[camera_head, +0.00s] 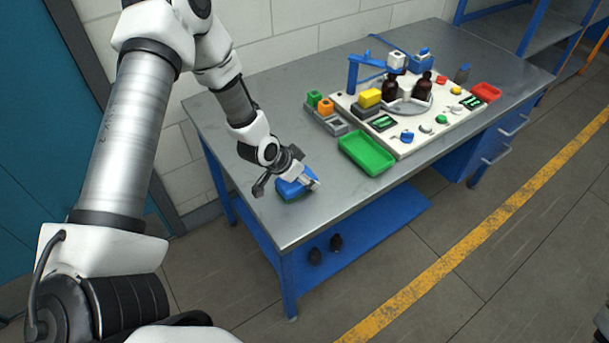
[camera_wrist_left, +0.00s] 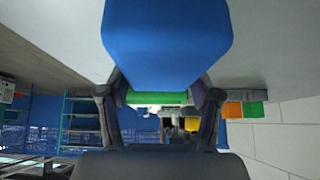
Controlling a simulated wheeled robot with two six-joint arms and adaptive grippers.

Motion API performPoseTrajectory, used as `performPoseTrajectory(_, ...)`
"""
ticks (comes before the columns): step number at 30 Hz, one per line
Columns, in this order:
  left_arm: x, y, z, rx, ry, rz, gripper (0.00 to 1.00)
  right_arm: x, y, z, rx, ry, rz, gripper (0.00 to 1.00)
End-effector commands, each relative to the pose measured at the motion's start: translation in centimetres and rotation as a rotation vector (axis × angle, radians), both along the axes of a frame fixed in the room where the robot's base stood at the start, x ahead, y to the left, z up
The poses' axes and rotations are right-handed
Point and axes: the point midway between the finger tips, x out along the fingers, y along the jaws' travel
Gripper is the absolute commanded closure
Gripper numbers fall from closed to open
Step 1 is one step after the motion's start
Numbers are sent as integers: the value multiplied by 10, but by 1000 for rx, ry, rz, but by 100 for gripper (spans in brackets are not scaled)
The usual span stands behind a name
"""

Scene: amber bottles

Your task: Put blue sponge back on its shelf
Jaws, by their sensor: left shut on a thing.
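The blue sponge (camera_head: 290,190) is at the near left end of the grey metal table (camera_head: 240,200). My left gripper (camera_head: 306,183) is shut on it. In the left wrist view, the sponge (camera_wrist_left: 165,40) fills the upper middle, between the fingers of the gripper (camera_wrist_left: 161,92). I cannot tell whether the sponge touches the tabletop. A blue lower shelf (camera_head: 375,221) runs under the table, and a blue shelf rack (camera_head: 510,28) stands at the back right.
A green tray (camera_head: 366,153) sits right of the sponge, beside a white board (camera_head: 405,145) with brown bottles (camera_head: 421,88). Green and orange blocks (camera_head: 325,106) stand behind. Two dark objects (camera_head: 336,242) are on the lower shelf. The table's near left corner is clear.

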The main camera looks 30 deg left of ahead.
Motion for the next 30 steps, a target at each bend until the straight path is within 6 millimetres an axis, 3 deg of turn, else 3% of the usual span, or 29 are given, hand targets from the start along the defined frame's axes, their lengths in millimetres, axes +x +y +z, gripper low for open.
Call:
performPoseTrajectory(3,0,0,-1,0,1,1,77,0,0,-1,0,0,0,60)
performPoseTrajectory(4,0,0,-1,0,1,1,30,0,0,-1,0,0,0,60)
performPoseTrajectory(6,0,0,-1,0,1,1,11,0,0,-1,0,0,0,60)
performPoseTrajectory(15,-1,0,0,0,0,2,11,0,0,-1,0,1,0,60)
performPoseTrajectory(19,-5,3,9,-2,-1,5,11,0,0,2,0,1,0,60)
performPoseTrajectory(24,-25,10,45,-7,-2,8,11,0,0,16,0,1,0,60)
performPoseTrajectory(30,-53,19,90,-8,1,8,11,0,0,51,0,0,0,60)
